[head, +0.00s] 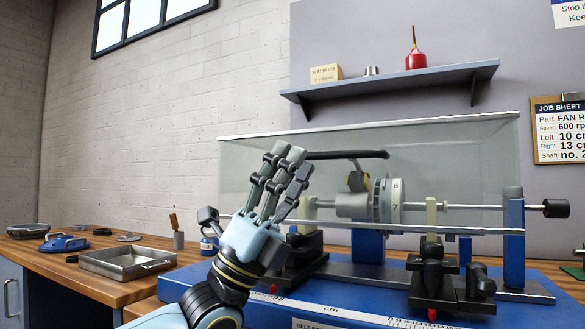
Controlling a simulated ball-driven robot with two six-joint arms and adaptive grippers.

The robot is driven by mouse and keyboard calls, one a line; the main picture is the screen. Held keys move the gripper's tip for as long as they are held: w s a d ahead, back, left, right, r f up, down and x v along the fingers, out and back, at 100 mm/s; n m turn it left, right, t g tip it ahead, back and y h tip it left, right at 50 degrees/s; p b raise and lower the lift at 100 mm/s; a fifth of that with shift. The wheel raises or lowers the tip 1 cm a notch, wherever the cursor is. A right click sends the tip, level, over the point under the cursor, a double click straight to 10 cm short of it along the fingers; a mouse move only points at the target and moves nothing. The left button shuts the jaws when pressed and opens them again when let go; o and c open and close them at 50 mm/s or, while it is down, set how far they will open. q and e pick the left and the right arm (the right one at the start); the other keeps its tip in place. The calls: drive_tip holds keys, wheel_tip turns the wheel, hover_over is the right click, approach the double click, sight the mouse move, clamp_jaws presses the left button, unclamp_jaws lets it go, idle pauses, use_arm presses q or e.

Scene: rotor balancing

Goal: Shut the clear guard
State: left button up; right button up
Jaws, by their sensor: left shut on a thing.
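The clear guard (460,145) is a see-through panel with pale top and bottom edges, standing across the balancing machine. A dark handle bar (345,154) crosses its front. My left gripper (289,160) is raised at the left end of this bar and is shut on the handle; its fingers hide the bar's left end. Behind the guard are the rotor (388,202) with numbered marks and its thin shaft. The guard's lower edge runs a little below the shaft. I cannot tell whether it rests on anything. My right gripper is out of view.
The blue machine base (380,290) carries dark clamps (435,277) and a centimetre scale. A shelf (390,82) hangs above.

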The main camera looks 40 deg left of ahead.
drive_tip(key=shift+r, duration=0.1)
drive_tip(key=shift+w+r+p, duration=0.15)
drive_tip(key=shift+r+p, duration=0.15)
drive_tip(key=shift+p, duration=0.1)
idle(0.4)
